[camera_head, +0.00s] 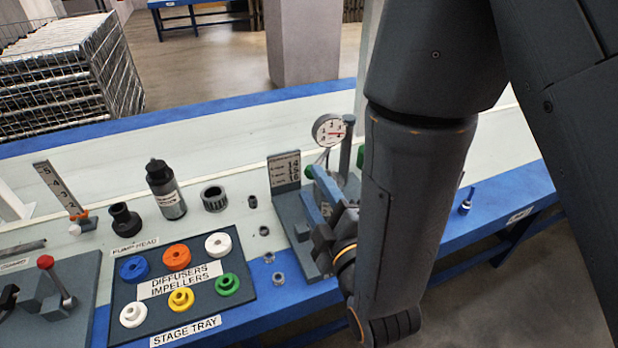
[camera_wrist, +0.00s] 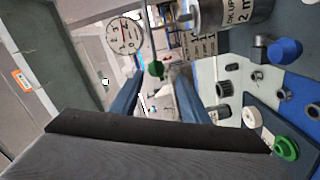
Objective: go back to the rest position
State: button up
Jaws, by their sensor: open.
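My gripper (camera_head: 309,181) hangs at the bench's right part, in front of the gauge stand. Its two blue fingers are apart. In the wrist view, my gripper (camera_wrist: 158,85) shows the fingers spread, with nothing held between them. A green knob (camera_wrist: 156,69) appears in the gap, beyond the fingers; I cannot tell how far. The round dial gauge (camera_head: 329,130) stands just behind the gripper and also shows in the wrist view (camera_wrist: 125,33). My forearm hides part of the stand and the bench behind it.
The stage tray (camera_head: 118,285) left of my gripper holds several coloured rings. A black bottle (camera_head: 166,190), a ribbed ring (camera_head: 214,198) and small metal parts stand nearby. A labelled upright plate (camera_head: 284,172) is close to the fingers. Floor lies beyond the bench's blue front edge.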

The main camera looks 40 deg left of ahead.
jog(key=shift+s+d, duration=0.1)
jog(key=shift+d, duration=0.1)
dwell(0.4)
